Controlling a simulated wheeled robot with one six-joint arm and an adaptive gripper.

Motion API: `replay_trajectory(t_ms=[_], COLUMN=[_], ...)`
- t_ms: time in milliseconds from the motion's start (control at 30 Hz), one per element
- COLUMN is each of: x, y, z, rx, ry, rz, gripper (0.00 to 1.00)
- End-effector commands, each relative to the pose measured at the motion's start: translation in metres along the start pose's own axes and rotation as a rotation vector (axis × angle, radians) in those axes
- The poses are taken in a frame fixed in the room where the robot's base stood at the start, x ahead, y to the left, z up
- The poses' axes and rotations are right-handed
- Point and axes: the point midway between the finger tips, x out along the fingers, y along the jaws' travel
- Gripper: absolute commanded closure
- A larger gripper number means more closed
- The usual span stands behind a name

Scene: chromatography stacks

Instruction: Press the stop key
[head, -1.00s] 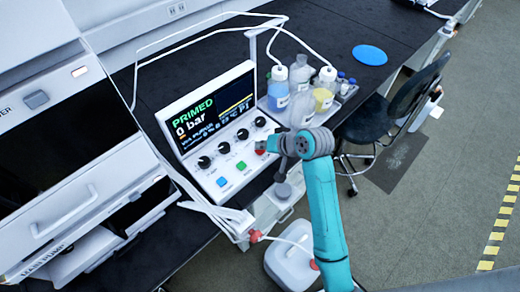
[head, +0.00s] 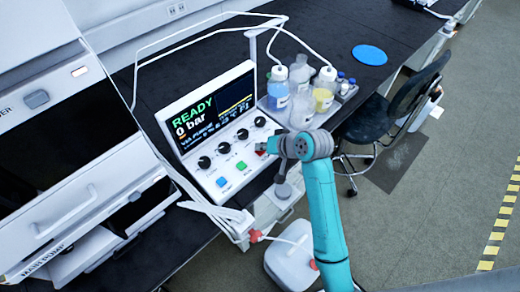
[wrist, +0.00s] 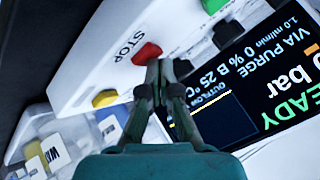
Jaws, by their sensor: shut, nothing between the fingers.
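The stop key is a red key (wrist: 148,53) beside the printed word STOP on the white control panel (wrist: 107,55) in the wrist view. My gripper (wrist: 160,66) is shut and empty, its fingertips close beside the red key in the picture; I cannot tell whether they touch it. In the head view my gripper (head: 265,147) is at the right end of the panel and largely covers the red key. The display (head: 205,110) above the panel reads READY and 0 bar.
A blue key (head: 222,182) and a green key (head: 241,166) sit left of my gripper, below several black knobs (head: 224,148). Bottles (head: 278,88) stand in a tray behind. White tubing loops over the bench. A chair (head: 395,115) stands at the right.

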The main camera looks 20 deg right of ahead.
Motion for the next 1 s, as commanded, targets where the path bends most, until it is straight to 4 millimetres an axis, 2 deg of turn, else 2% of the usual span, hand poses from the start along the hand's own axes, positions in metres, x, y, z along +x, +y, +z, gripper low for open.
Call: replay_trajectory(t_ms=[500, 1000], x=[0.001, -0.012], y=[0.001, -0.009], z=[0.001, -0.008], rx=[0.0, 0.0], ry=[-0.001, -0.001], rz=[0.0, 0.0], gripper=[1.0, 1.0])
